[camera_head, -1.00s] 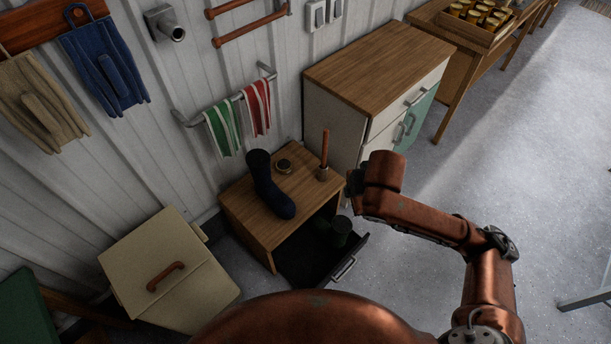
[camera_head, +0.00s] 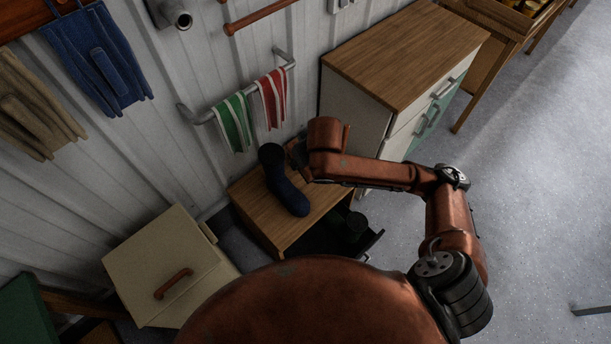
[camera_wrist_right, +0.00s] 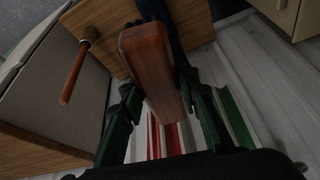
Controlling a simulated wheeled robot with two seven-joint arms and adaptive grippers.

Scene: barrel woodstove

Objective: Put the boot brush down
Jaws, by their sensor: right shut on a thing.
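The boot brush is a reddish-brown wooden block (camera_wrist_right: 147,60) in the right wrist view. My right gripper (camera_wrist_right: 162,85) is shut on it, with one dark finger on each side. In the head view my right gripper (camera_head: 297,152) is over the back right of a small wooden-topped cabinet (camera_head: 255,210), beside a dark blue boot-like thing (camera_head: 284,183). I cannot make out the brush there, nor tell if it touches the top. The cabinet top also shows in the wrist view (camera_wrist_right: 108,25). My left gripper is out of view.
A wooden-handled tool (camera_wrist_right: 75,72) stands near the cabinet top's edge. A drawer (camera_head: 372,243) is open below, holding a dark green vessel (camera_head: 355,224). Green (camera_head: 233,122) and red striped towels (camera_head: 272,98) hang behind. A taller cabinet (camera_head: 405,50) stands right, a beige box (camera_head: 165,260) left.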

